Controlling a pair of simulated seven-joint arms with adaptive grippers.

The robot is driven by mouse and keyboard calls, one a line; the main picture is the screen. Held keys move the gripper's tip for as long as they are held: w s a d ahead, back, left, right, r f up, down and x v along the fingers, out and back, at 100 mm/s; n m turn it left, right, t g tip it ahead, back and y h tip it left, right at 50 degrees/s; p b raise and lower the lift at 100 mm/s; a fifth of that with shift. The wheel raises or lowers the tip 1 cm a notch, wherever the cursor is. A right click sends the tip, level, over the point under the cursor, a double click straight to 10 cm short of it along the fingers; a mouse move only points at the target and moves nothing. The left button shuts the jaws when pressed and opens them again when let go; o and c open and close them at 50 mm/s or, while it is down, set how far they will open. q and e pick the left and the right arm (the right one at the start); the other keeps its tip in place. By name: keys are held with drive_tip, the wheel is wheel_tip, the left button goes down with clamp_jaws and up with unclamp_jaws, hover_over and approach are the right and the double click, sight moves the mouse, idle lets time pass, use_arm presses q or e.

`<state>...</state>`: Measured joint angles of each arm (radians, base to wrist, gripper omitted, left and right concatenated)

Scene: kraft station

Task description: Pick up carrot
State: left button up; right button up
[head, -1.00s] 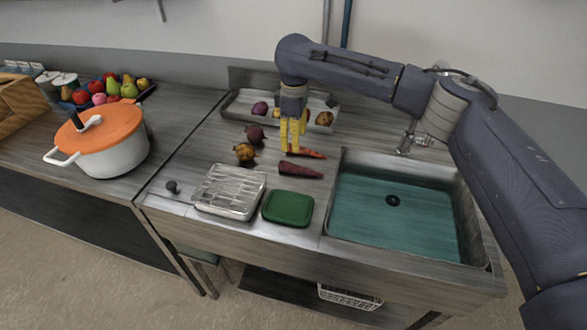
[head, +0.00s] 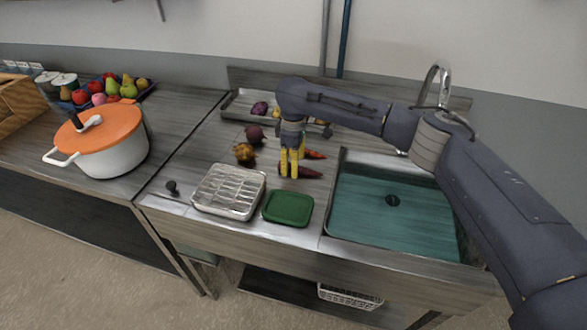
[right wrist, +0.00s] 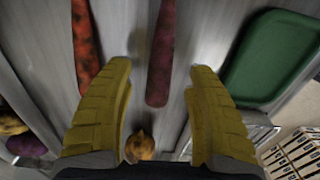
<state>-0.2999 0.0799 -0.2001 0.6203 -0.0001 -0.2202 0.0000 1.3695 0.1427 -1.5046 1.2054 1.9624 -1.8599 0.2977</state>
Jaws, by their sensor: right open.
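My right gripper (head: 289,174) is open, with its yellow fingers pointing down over the dark red-purple carrot (head: 308,172). In the right wrist view, this purple carrot (right wrist: 160,55) shows between the two spread fingers (right wrist: 161,75); I cannot tell whether they touch it. In the head view the fingers hide the carrot's left part. An orange-red carrot (head: 314,155) lies just behind it, partly hidden by the gripper, and shows to the left in the right wrist view (right wrist: 86,45). My left gripper is not in view.
A green lid or board (head: 288,208) and a wire-topped tray (head: 229,191) lie in front. The sink (head: 390,235) is to the right. Round vegetables (head: 245,153) lie to the left, and a metal tray (head: 232,108) stands behind. A white pot (head: 110,155) is farther left.

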wheel_tip(320, 180, down, 2)
drive_tip(key=shift+f, duration=0.1)
clamp_jaws()
idle(0.5)
